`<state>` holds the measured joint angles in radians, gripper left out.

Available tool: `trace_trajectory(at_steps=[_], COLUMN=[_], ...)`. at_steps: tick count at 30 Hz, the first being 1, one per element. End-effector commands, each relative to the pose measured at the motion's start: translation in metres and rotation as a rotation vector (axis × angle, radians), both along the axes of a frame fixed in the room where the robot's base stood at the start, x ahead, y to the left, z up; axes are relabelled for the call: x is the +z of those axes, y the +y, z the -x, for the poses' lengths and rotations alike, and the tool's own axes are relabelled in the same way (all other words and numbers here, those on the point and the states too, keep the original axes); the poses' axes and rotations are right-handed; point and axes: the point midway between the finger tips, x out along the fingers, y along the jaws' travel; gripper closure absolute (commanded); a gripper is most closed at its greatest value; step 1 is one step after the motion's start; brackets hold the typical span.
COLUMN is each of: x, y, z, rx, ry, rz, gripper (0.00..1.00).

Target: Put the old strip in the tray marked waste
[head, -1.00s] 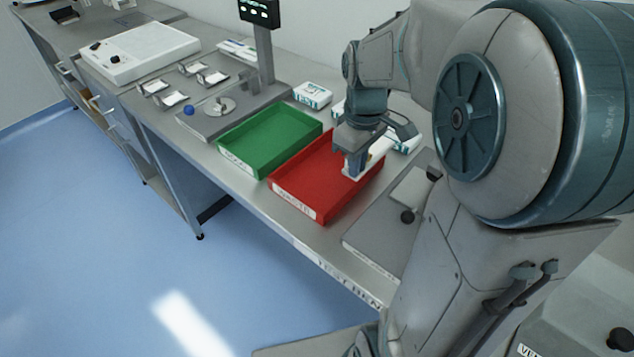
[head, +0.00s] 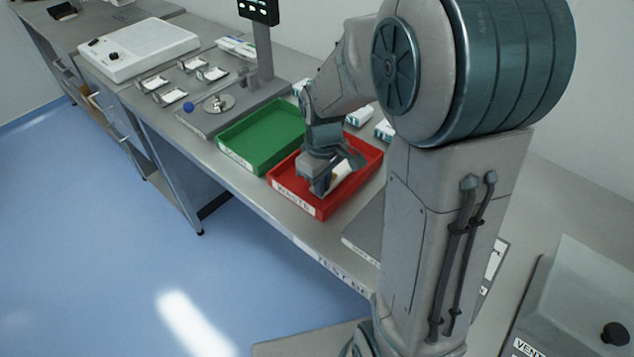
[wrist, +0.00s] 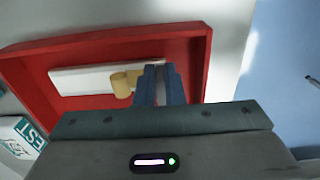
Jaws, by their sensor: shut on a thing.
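The red tray (head: 294,207) with the label "WASTE" on its front wall stands on the bench; its red wall also shows in the wrist view (wrist: 40,95). My gripper (head: 320,188) is low over this tray, towards its front. In the wrist view its blue fingers (wrist: 160,72) are shut on the old strip, a white flat piece (wrist: 85,80) with a tan rounded part (wrist: 122,82) beside the fingers. The strip shows partly in the head view (head: 341,174), within the tray's outline. Whether it touches the tray floor I cannot tell.
A green tray (head: 262,148) stands directly left of the red one. Small white and teal boxes (head: 384,130) stand behind the red tray; one marked "TEST" shows in the wrist view (wrist: 22,135). A flat grey plate (head: 365,235) lies to the right.

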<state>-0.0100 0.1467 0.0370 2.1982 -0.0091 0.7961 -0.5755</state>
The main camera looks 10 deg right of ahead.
Motion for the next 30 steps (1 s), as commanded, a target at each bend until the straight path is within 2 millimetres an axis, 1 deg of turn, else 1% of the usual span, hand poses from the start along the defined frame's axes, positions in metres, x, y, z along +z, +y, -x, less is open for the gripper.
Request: trace_trajectory(at_steps=[4, 5, 6, 7, 15, 19, 23, 30], x=[-0.005, -0.003, -0.003, -0.003, -0.002, 0.006, 0.030, 0.082], y=[0.000, 0.000, 0.000, 0.000, 0.000, 0.000, 0.000, 0.000], z=[0.000, 0.000, 0.000, 0.000, 0.000, -0.001, -0.001, -0.001], rx=[0.000, 0.000, 0.000, 0.000, 0.000, 0.000, -0.001, -0.001], ry=[0.000, 0.000, 0.000, 0.000, 0.000, -0.004, -0.007, -0.005], rz=[0.000, 0.000, 0.000, 0.000, 0.000, 0.000, 0.000, 0.000], gripper=[1.00, 0.83, 0.72, 0.69, 0.69, 0.69, 0.69, 0.69])
